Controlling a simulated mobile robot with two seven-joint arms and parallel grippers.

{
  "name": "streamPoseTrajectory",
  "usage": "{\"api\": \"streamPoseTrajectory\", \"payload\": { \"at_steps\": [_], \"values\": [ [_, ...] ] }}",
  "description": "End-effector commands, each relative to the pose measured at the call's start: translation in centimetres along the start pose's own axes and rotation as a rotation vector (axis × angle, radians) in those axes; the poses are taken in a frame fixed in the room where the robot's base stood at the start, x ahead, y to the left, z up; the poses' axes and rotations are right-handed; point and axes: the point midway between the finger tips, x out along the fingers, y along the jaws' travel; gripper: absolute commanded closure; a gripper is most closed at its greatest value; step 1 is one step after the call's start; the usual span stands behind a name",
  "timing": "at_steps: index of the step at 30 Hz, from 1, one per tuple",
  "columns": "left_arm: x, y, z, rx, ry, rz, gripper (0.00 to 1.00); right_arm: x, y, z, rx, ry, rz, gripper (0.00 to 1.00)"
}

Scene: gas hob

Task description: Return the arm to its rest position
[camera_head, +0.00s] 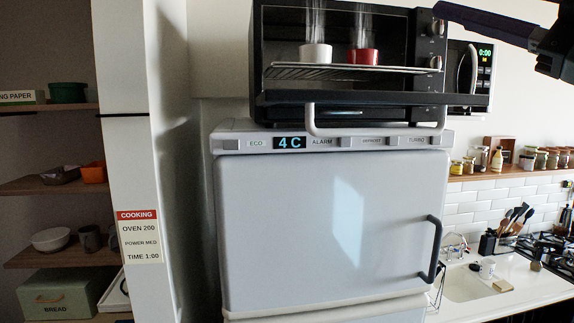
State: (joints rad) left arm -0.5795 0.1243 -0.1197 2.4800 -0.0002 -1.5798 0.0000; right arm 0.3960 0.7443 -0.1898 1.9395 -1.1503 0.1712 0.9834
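A dark part of what appears to be my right arm (550,52) enters at the top right, with a long thin bar reaching left past the oven's upper right corner. I cannot make out a pair of fingertips on it, so whether that gripper is open or shut does not show. My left gripper is not in view. A black oven (345,18) stands on top of the fridge with its door (370,99) folded down. A white mug (315,54) and a red mug (366,56) stand on its wire rack (350,71), with pale streaks above them.
The grey fridge (290,230) is shut and fills the middle. A microwave (470,75) is right of the oven, close to the arm. Shelves (60,185) are at left. A counter with a sink (465,285) and a gas hob (545,250) is at lower right.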

Motion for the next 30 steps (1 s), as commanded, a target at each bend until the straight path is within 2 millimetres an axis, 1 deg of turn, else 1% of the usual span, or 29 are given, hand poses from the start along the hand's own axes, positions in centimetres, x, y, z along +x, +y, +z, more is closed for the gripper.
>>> {"api": "streamPoseTrajectory", "payload": {
  "at_steps": [2,4,5,6,8,9,11,12,13,14,15,17,18,21,24,25,27,30],
  "values": [
    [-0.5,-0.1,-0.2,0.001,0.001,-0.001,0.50,-1.1,-0.3,0.8,0.122,-0.092,0.119,0.61],
    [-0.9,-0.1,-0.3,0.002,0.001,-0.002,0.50,-3.2,-1.0,2.9,0.245,-0.247,0.227,0.61],
    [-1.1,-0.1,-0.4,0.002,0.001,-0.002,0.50,-4.5,-1.7,4.1,0.302,-0.336,0.263,0.61],
    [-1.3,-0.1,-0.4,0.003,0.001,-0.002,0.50,-6.5,-3.1,5.7,0.375,-0.469,0.295,0.61],
    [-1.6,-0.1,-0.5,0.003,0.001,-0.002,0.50,-10.1,-6.1,7.7,0.476,-0.679,0.304,0.61],
    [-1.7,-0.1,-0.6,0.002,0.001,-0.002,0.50,-12.5,-8.3,8.6,0.535,-0.812,0.286,0.61],
    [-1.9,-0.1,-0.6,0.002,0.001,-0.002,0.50,-16.2,-11.8,9.1,0.614,-0.999,0.233,0.61],
    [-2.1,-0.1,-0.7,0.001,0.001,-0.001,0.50,-18.6,-14.2,8.9,0.662,-1.115,0.181,0.61],
    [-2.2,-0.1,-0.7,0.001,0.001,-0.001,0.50,-20.4,-15.9,8.5,0.697,-1.198,0.137,0.61],
    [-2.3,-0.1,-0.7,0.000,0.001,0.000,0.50,-22.2,-17.5,7.9,0.731,-1.275,0.086,0.61],
    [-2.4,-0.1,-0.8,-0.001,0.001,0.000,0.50,-24.4,-19.6,6.9,0.772,-1.370,0.014,0.61],
    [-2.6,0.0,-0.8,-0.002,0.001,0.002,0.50,-27.4,-22.2,4.8,0.831,-1.489,-0.102,0.61],
    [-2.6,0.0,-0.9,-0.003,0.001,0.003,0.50,-29.1,-23.7,3.4,0.865,-1.556,-0.179,0.61],
    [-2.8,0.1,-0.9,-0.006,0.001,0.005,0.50,-32.4,-26.2,-0.2,0.935,-1.668,-0.351,0.61],
    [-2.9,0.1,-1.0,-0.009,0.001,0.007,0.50,-34.3,-27.5,-2.8,0.979,-1.727,-0.472,0.61],
    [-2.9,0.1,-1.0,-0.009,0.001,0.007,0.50,-34.6,-27.7,-3.3,0.986,-1.736,-0.496,0.61],
    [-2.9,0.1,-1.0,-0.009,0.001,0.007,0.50,-35.1,-28.0,-4.0,0.998,-1.750,-0.531,0.61],
    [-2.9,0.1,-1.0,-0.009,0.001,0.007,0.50,-35.3,-28.1,-4.2,1.000,-1.755,-0.544,0.61]
  ]
}}
